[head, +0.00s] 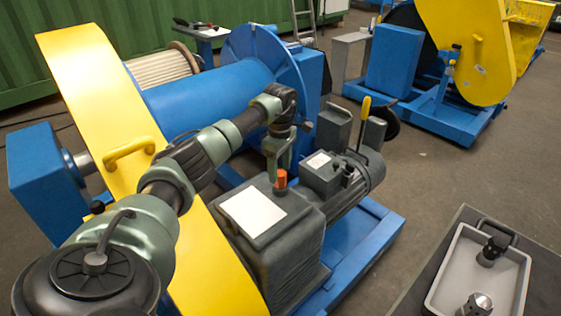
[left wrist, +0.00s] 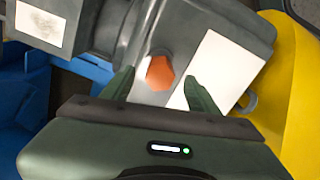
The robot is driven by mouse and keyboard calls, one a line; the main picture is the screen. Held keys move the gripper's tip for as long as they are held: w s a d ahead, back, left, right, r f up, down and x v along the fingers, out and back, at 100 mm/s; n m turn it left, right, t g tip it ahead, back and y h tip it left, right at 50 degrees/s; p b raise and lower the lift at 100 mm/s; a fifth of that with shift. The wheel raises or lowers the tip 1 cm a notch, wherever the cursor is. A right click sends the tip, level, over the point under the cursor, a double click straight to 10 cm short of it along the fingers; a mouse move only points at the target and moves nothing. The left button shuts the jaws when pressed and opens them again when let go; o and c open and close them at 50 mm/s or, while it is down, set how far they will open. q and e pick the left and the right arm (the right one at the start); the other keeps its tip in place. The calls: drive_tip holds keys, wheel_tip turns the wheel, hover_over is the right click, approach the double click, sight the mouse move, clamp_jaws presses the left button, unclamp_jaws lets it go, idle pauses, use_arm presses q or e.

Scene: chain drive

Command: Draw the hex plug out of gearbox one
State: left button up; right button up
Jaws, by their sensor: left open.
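The orange hex plug (head: 280,181) sits on top of the grey gearbox (head: 285,260), beside a white label plate (head: 247,211). In the left wrist view the hex plug (left wrist: 160,73) shows from above, between and just beyond my open fingertips. My left gripper (head: 281,165) points down over the plug in the head view; it also shows in the left wrist view (left wrist: 156,86), open and empty. I cannot tell whether the fingers touch the plug. My right gripper is not in view.
A grey motor (head: 340,175) with a yellow lever (head: 364,122) adjoins the gearbox. A yellow guard (head: 100,85) and blue drum (head: 210,95) stand behind. A grey tray (head: 453,280) with dark fittings lies at the lower right. Open floor lies between.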

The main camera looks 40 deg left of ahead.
sight(280, 173)
use_arm(q)
drive_tip(key=shift+f, duration=2)
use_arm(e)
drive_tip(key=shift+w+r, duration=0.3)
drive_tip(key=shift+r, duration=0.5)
use_arm(q)
clamp_jaws()
drive_tip(key=shift+r, duration=0.1)
